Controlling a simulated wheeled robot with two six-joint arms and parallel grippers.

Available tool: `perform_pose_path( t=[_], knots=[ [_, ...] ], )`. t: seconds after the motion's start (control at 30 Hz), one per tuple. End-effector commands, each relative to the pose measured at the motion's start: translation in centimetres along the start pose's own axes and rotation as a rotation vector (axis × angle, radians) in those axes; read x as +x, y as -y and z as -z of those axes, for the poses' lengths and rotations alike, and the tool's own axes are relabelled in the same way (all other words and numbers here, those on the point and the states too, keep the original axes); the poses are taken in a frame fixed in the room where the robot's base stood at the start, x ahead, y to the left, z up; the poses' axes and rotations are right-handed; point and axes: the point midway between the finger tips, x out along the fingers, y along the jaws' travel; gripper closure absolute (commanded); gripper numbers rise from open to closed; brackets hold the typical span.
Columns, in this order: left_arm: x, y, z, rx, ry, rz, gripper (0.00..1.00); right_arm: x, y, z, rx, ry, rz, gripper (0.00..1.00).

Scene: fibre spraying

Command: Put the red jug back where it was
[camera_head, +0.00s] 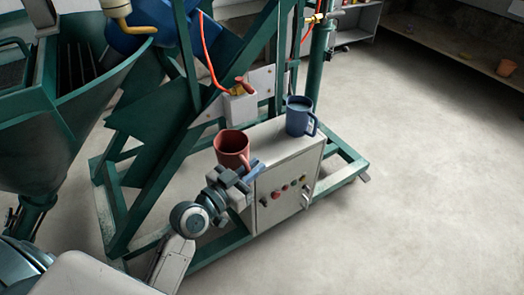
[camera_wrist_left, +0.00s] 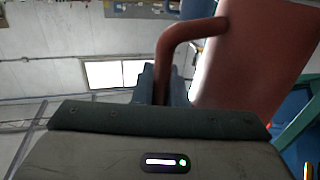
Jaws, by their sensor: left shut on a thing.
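The red jug (camera_head: 232,146) is at the left end of the grey control box top in the head view. My left gripper (camera_head: 243,176) is at the jug's near side, shut on its handle. In the left wrist view the jug (camera_wrist_left: 255,60) fills the upper right, and its handle (camera_wrist_left: 163,65) runs down between the fingers (camera_wrist_left: 165,88). The jug looks about upright. Its base is hidden behind the gripper, so I cannot tell whether it touches the box. My right gripper is not in view.
A blue jug (camera_head: 299,117) stands on the far right end of the control box (camera_head: 280,146). The box front carries buttons and a knob. Green machine frame bars (camera_head: 150,190) and a red hose (camera_head: 207,55) are close behind. Open floor (camera_head: 430,180) lies to the right.

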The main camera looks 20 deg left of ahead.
Motion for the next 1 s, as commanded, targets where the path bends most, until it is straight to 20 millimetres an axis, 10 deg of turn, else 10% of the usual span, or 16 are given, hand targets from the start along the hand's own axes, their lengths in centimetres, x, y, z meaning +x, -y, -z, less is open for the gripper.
perform_pose_path(
  t=[0.5,1.0],
  knots=[
    [12.1,4.7,-1.0,-0.001,-0.002,0.0,1.0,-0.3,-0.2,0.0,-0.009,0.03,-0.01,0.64],
    [13.9,5.4,-4.8,-0.001,0.0,0.001,1.0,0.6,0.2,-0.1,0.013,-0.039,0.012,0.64]
  ],
)
